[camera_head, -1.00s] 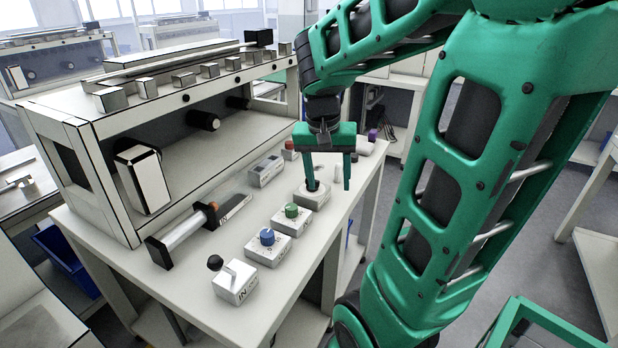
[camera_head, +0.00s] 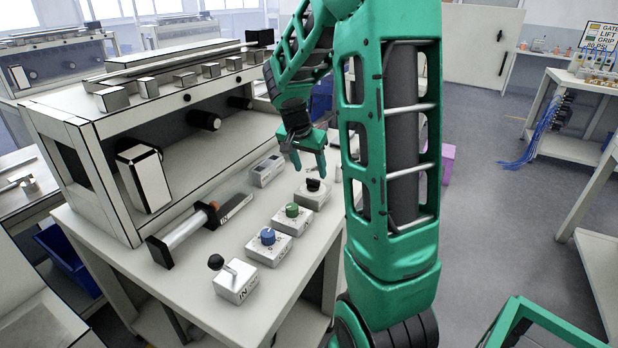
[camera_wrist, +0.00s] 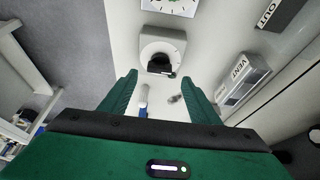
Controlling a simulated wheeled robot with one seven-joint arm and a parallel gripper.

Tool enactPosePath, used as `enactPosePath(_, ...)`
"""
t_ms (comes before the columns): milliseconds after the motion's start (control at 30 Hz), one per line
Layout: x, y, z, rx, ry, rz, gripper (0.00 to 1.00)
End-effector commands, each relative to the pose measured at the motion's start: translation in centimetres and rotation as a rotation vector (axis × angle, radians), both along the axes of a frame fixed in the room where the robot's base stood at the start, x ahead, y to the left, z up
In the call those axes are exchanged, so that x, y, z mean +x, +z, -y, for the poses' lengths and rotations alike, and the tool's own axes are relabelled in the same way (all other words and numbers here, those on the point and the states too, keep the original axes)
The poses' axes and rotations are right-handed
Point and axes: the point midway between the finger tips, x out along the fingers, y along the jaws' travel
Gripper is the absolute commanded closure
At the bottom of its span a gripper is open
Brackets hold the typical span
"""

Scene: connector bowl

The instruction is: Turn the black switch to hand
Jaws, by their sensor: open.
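The black switch (camera_head: 313,185) sits on a light grey box (camera_head: 311,200) on the workbench, last in the row of controls in the head view. In the wrist view the black switch (camera_wrist: 160,64) shows ahead of my fingertips, on its round plate. My gripper (camera_head: 309,167) is open and empty, above and slightly behind the switch, apart from it. In the wrist view my gripper's two green fingers (camera_wrist: 161,85) stand spread, with the switch box beyond them. Switch position markings are too small to read.
A green knob (camera_head: 292,210), a blue knob (camera_head: 267,236) and a lever box (camera_head: 236,282) stand in a row nearer the front. A small grey vent box (camera_head: 267,170) lies left of my gripper. The machine frame (camera_head: 75,150) rises along the left.

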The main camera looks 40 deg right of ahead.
Motion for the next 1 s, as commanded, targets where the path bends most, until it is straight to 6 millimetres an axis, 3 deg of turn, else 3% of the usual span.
enactPosePath(100, 0.1, -1.9, 0.7, 0.002, -0.001, -0.004, 0.44)
enactPosePath(300, 0.4, -3.7, 1.4, 0.001, -0.001, -0.002, 0.44)
enactPosePath(667, 0.5, -4.2, 1.6, 0.001, 0.0, 0.0, 0.44)
enactPosePath(700, 0.5, -4.2, 1.6, 0.001, 0.0, 0.0, 0.46)
enactPosePath(867, 0.5, -4.2, 1.6, 0.001, 0.0, 0.0, 0.84)
enactPosePath(1000, 0.5, -4.1, 1.6, 0.0, 0.001, 0.001, 0.85)
